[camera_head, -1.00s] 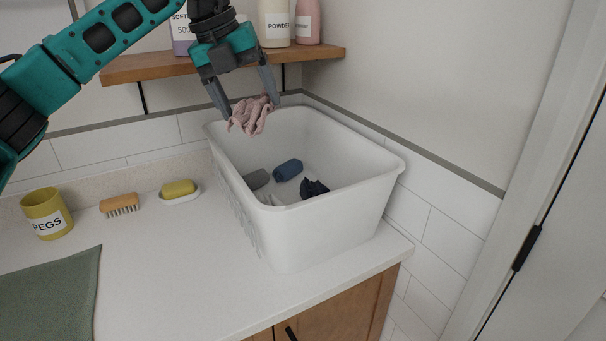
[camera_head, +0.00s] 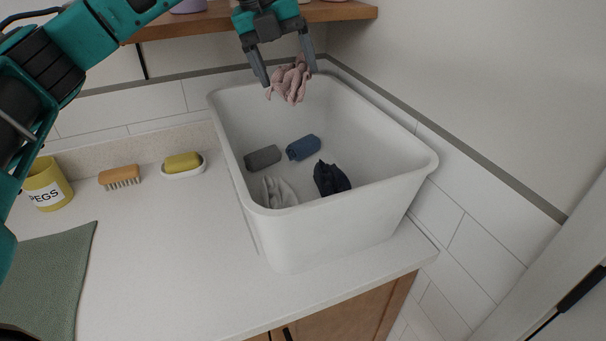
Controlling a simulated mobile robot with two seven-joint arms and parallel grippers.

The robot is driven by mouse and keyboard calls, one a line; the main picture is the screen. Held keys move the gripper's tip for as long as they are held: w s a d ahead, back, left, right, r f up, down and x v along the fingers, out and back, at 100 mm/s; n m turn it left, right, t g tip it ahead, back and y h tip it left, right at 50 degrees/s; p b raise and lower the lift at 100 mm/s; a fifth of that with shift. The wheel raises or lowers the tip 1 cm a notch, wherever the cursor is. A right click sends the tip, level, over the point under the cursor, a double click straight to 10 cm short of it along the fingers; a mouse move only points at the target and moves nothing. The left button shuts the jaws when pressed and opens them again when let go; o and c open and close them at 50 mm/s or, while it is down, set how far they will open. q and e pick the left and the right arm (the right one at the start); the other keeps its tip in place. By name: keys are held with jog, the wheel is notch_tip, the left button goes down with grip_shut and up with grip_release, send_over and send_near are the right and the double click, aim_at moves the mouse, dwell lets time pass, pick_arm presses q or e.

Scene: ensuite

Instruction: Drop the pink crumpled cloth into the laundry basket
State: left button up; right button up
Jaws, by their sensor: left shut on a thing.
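The pink crumpled cloth (camera_head: 289,84) hangs between the fingertips of my left gripper (camera_head: 290,77), which is shut on it. In the picture the cloth overlaps the back rim and inner back wall of the white laundry basket (camera_head: 330,229); its exact height above the basket is hard to tell. The basket stands on the counter in the corner. Inside it lie a grey rolled cloth (camera_head: 263,158), a blue rolled cloth (camera_head: 303,147), a light grey crumpled cloth (camera_head: 279,192) and a dark navy crumpled cloth (camera_head: 330,178). My right gripper is not in view.
A wooden shelf (camera_head: 350,11) with containers runs above the basket's back. On the counter (camera_head: 170,250) are a yellow pegs cup (camera_head: 46,184), a brush (camera_head: 119,177), yellow soap on a dish (camera_head: 183,164) and a green towel (camera_head: 45,280). Tiled walls stand behind and right of the basket.

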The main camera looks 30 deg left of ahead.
pick_arm(q)
jog(key=shift+f, duration=1.05)
jog(key=o, duration=0.9)
jog(key=shift+o, duration=0.2)
jog(key=v, duration=1.3)
